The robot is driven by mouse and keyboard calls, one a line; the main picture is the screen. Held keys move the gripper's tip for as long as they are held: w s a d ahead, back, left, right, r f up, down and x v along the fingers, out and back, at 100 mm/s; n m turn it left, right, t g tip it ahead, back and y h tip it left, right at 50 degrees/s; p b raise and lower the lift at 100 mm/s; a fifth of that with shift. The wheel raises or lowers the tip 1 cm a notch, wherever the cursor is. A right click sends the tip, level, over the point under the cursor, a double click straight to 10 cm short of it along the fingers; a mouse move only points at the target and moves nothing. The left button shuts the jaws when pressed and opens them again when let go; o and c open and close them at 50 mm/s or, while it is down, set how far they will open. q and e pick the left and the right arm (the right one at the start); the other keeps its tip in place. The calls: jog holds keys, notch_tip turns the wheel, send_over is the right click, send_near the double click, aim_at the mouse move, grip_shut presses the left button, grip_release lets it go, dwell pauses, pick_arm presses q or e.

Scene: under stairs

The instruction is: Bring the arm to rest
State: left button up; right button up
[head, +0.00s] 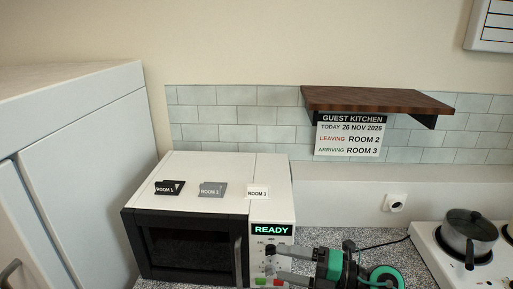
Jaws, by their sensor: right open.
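My right gripper (276,263) reaches in from the lower right, in front of the microwave's control panel. Its two grey fingers are apart, with nothing seen between them. The green and black wrist is behind them to the right. I cannot tell whether the fingertips touch the dial or panel behind them. The white microwave (225,165) has a dark door, and its display (272,230) reads READY. My left gripper is not in view.
Black, grey and white room tags (257,191) lie on the microwave. A wooden shelf (375,99) and guest kitchen sign (349,136) are above right. A lidded pot (468,234) stands on the hob at right. A tall white cabinet (85,150) is at left.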

jog(key=w+d+r+m+t+h, duration=0.1)
jog(key=d+r+m+t+h, duration=0.2)
jog(key=m+t, duration=0.45)
jog(key=w+d+r+m+t+h, duration=0.1)
jog(key=d+m+t+h, duration=0.2)
jog(key=d+m+t, duration=0.35)
jog(key=s+d+f+m+g+h, duration=0.2)
jog(key=d+f+m+h, duration=0.2)
jog(key=f+m+h, duration=0.3)
jog(key=s+d+f+m+g+h, duration=0.2)
jog(key=s+d+f+m+h, duration=0.15)
jog(key=f+m+h, duration=0.45)
jog(key=s+a+f+m+g+y, duration=0.1)
jog(key=s+f+m+g+y, duration=0.1)
jog(key=s+f+g, duration=0.65)
jog(key=s+f+m+g+y, duration=0.1)
jog(key=s+f+g+y, duration=0.3)
jog(key=s, duration=0.7)
notch_tip(320, 180, down, 32)
jog(key=s+h, duration=0.1)
jog(key=h, duration=0.1)
jog(key=s+d+f+g, duration=0.1)
jog(key=s+d+f, duration=0.2)
jog(key=s+f, duration=1.5)
jog(key=shift+s+f+g, duration=0.2)
jog(key=shift+s+g, duration=0.15)
jog(key=shift+s, duration=0.15)
